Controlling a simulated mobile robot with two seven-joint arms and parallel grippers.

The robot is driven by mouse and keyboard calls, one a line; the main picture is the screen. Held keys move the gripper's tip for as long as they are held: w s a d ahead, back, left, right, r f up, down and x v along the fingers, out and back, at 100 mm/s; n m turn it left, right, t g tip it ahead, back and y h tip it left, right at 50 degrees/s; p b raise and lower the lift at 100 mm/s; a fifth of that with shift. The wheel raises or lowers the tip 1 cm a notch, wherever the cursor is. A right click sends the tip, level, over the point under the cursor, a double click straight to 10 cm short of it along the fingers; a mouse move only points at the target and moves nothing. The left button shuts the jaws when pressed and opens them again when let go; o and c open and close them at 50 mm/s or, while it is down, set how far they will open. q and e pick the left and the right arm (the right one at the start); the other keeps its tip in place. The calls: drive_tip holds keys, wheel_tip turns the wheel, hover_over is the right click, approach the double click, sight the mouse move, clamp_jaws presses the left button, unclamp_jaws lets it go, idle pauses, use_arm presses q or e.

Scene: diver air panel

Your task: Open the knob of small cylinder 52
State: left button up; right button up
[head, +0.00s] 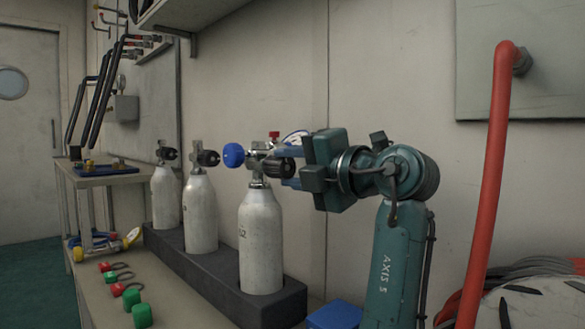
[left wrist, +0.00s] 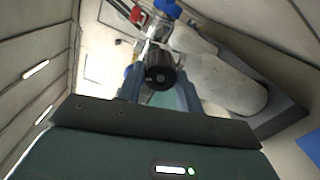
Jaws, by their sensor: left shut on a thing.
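Three white small cylinders stand upright in a dark rack. My left gripper (head: 287,167) is at the valve of the nearest cylinder (head: 262,240); the number on it is too small to read. That valve has a black knob (head: 279,166) on its right, a blue knob (head: 233,155) on its left and a small red part (head: 274,135) on top. In the left wrist view the two fingers of my left gripper (left wrist: 160,82) are shut on the black knob (left wrist: 160,66), one on each side. My right gripper is not in view.
The dark rack (head: 205,278) also holds the middle cylinder (head: 200,215) and the far cylinder (head: 165,197). Red and green fittings (head: 132,299) lie on the bench front. A blue box (head: 337,314) is below my arm. A red pipe (head: 490,185) rises on the right.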

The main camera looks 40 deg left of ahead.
use_arm(q)
drive_tip(key=o, duration=1)
drive_tip(key=shift+d, duration=0.25)
drive_tip(key=d, duration=0.1)
drive_tip(key=d+p, duration=0.1)
drive_tip(key=shift+s+d+r, duration=0.15)
drive_tip(key=shift+d+r, duration=0.05)
drive_tip(key=shift+d, duration=0.15)
drive_tip(key=p, duration=0.2)
approach(289, 166)
drive_tip(key=d, duration=0.3)
drive_tip(key=shift+s+d, duration=0.25)
drive_tip(key=shift+d, duration=0.3)
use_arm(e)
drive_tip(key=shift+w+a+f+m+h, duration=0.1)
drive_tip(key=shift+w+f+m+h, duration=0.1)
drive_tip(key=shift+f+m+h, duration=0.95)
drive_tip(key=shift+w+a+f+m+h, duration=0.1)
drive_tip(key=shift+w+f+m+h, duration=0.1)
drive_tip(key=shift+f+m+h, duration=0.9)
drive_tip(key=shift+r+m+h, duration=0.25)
